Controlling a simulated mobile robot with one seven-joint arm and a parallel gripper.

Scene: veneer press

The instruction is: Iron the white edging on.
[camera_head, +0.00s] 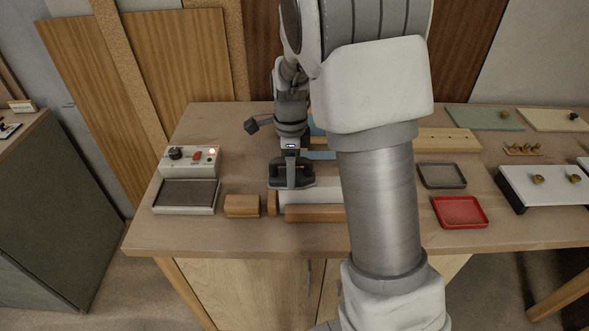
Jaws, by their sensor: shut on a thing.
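My gripper (291,158) points down over the middle-left of the workbench. It is shut on a dark grey tool (291,183) with a flat, wide base, which looks like the iron. The tool is over the left end of a long white piece (325,197), which seems to be the white edging or the panel carrying it. I cannot tell whether the tool touches it. My arm hides the right part of the white piece. A wooden bar (313,214) runs along its front, and a small wooden block (272,204) stands at its left end.
A control box (191,158) with a lit red lamp and a dark pad (187,194) stands at the left. A loose wooden block (242,206) lies beside the work. A grey tray (441,175), a red tray (460,211) and a white panel with knobs (545,187) are at the right.

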